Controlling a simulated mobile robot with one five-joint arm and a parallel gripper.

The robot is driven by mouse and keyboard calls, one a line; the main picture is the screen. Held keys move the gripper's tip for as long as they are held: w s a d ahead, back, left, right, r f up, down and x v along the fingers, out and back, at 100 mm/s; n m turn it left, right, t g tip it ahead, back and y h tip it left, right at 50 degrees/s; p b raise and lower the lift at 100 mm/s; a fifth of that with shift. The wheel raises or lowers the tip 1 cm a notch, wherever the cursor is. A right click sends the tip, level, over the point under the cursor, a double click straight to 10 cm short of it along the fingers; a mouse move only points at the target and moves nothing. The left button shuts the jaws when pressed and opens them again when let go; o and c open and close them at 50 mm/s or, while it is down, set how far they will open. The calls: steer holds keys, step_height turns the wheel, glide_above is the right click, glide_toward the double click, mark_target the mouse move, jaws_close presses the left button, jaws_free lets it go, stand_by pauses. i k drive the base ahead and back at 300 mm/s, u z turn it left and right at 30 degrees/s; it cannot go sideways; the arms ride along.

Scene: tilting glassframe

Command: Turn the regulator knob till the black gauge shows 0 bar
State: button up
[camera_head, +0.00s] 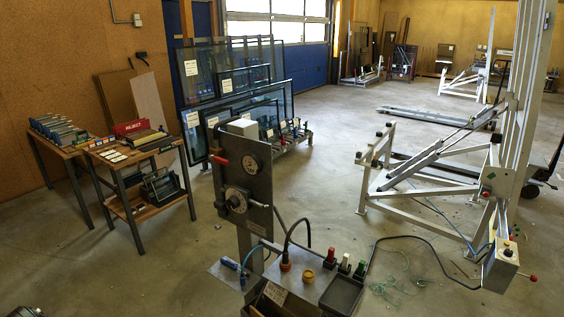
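A grey metal panel (262,188) stands upright on a post near the middle of the view. A small dark round gauge (252,164) sits on its upper part; its needle and numbers are too small to read. Below it is a larger round dark fitting with a pale centre (237,201), which looks like the regulator knob, though I cannot be certain. A short lever with a black end (259,204) sticks out to its right. A red handle (220,160) juts from the panel's upper left. My gripper is not in view.
A workbench (128,157) is at left, glass panes (275,103) behind, and a white tilting frame (420,205) at right. Cables trail on the floor.

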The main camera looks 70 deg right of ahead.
mark_target(233, 203)
steer(key=z, duration=2)
